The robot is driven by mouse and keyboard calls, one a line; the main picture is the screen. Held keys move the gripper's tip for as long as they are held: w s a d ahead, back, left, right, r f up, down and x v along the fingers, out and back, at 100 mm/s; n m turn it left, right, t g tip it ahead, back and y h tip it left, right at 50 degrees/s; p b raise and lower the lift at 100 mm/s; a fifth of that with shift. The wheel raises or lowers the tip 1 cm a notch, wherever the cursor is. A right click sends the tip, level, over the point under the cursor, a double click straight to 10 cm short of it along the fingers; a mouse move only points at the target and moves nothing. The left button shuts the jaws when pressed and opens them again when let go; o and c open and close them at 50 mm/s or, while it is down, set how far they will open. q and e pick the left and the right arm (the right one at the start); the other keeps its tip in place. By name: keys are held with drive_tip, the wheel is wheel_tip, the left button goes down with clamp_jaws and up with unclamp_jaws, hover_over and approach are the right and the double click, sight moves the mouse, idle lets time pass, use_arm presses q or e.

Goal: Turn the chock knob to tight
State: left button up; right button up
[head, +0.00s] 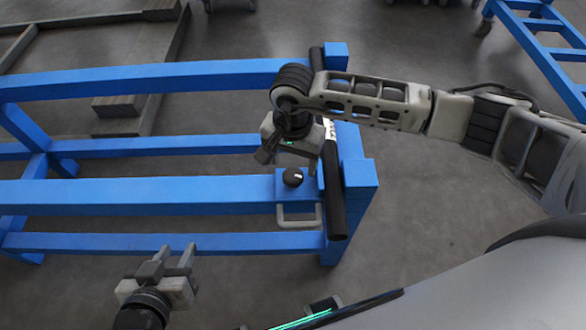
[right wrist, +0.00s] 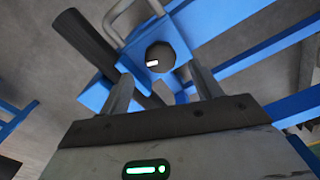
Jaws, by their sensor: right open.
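The chock knob (head: 293,177) is round and black with a small white mark, and sits on a blue block at the right end of the blue frame. In the right wrist view the knob (right wrist: 162,54) shows beyond and between the fingertips, its white mark toward its lower left. My right gripper (head: 288,163) is open and empty, just behind the knob in the head view. Its fingers (right wrist: 162,80) stand apart on either side of the knob's line, with no contact visible. My left gripper (head: 176,251) is open and empty, low and in front of the frame.
A grey metal handle loop (head: 299,222) hangs just in front of the knob. A black bar (head: 333,190) runs along the frame's right end, close to the right gripper. Blue rails (head: 130,193) extend left. The grey floor (head: 430,215) at right is clear.

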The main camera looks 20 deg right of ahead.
sight(293, 174)
drive_tip(key=shift+f, duration=2.3)
drive_tip(key=c, duration=1)
drive_tip(key=shift+o, duration=0.2)
